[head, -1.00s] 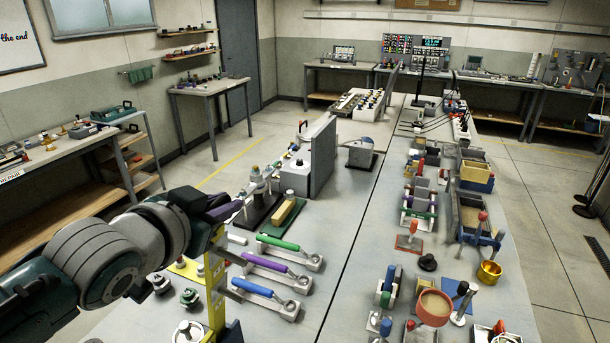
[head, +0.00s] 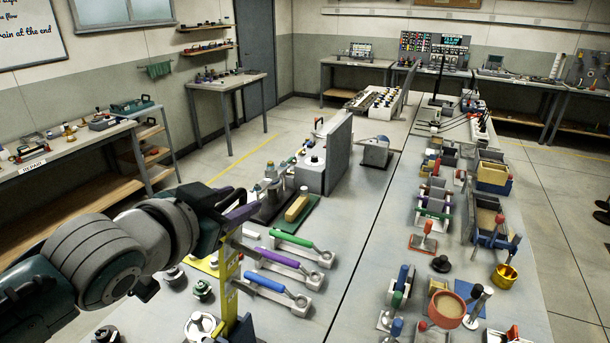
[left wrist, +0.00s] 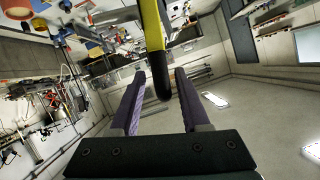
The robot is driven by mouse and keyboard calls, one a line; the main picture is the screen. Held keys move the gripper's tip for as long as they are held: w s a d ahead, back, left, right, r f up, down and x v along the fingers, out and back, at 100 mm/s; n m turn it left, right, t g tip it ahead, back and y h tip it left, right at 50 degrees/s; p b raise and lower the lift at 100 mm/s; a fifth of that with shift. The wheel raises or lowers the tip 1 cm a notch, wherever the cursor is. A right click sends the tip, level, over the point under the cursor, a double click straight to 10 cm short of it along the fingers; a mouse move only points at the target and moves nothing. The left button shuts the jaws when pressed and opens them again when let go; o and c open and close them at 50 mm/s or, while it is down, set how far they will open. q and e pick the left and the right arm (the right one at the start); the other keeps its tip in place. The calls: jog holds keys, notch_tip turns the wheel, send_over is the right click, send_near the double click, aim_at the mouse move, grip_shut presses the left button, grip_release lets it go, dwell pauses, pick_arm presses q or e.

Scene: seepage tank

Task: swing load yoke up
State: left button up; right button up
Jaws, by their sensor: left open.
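A yellow upright piece (head: 229,290) with holes stands at the near left of the bench in the head view, beside a dark blue block (head: 239,332). I take it to be part of the load yoke. My left gripper (head: 243,213), with purple fingers, is at its top end. In the left wrist view a yellow bar (left wrist: 152,25) with a black rounded end (left wrist: 161,80) reaches between the two open fingers (left wrist: 157,100). I cannot tell whether either finger touches it. The yoke's far side is hidden by my arm. My right gripper is not in view.
Green, purple and blue handled tools (head: 285,257) lie just right of the yellow piece. A grey upright panel (head: 339,152) stands behind them. Several small devices crowd the bench's right side. A bare strip (head: 350,270) runs down the middle.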

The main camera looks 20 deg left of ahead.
pick_arm(q)
jog(key=b+v, duration=0.1)
jog(key=v, duration=0.7)
jog(key=shift+s, duration=0.15)
jog(key=s+d+r+g+p, duration=0.1)
jog(key=s+d+g+p, duration=0.2)
jog(key=s, duration=0.6)
jog(key=s+d+g+h+p, duration=0.1)
jog(key=s+d+g+p, duration=0.2)
jog(key=s+g, duration=0.4)
jog(key=shift+s+d+r+p, duration=0.35)
jog(key=shift+s+p, duration=0.5)
jog(key=shift+s, duration=0.25)
